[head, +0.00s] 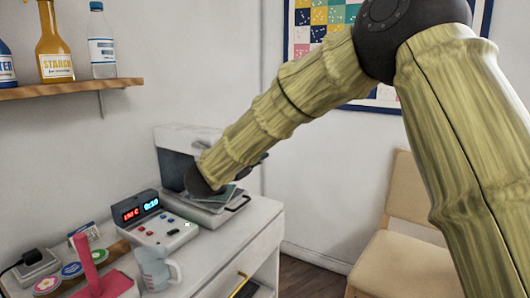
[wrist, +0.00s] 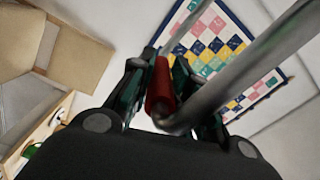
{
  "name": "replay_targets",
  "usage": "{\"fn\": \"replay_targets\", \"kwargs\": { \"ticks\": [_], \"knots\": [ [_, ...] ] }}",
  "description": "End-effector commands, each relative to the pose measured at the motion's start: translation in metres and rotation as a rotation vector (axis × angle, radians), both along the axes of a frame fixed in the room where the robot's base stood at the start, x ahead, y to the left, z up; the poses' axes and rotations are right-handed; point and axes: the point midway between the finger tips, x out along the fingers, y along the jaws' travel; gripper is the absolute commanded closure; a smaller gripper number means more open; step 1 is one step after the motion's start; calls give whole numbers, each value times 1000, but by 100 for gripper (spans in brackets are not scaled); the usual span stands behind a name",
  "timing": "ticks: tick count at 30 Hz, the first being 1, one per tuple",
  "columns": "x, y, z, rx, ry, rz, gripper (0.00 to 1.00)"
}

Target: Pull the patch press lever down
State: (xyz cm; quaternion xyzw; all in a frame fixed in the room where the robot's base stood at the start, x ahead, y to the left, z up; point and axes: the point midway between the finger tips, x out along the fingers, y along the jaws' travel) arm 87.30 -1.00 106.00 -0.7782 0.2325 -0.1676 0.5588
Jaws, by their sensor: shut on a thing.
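The patch press (head: 185,137) stands at the back of the white cabinet, its upper body above a flat base (head: 215,205). My arm hides much of its front. The lever shows in the wrist view as a grey metal bar (wrist: 235,80) with a red grip (wrist: 160,90) at its bent end. My gripper (wrist: 163,68) has its fingers on both sides of the red grip and is shut on it. In the head view the gripper is mostly hidden behind my arm, beside the press. The lever itself cannot be made out there.
A control box (head: 158,229) with lit red and blue displays stands in front of the press. A pale mug (head: 153,270), a pink upright object (head: 86,262) and round patches (head: 72,269) are nearer. A chair (head: 408,265) stands right; a bottle shelf (head: 75,88) hangs left.

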Motion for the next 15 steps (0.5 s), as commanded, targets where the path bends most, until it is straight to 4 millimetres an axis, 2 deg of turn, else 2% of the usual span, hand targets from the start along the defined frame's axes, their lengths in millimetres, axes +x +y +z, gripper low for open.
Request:
{"fn": "replay_targets", "kwargs": {
  "ticks": [1,5,15],
  "knots": [
    [-1,5,-8,-6,7,8,100],
    [0,11,-13,-8,8,14,100],
    [0,14,-15,-9,9,17,100]
  ]
}}
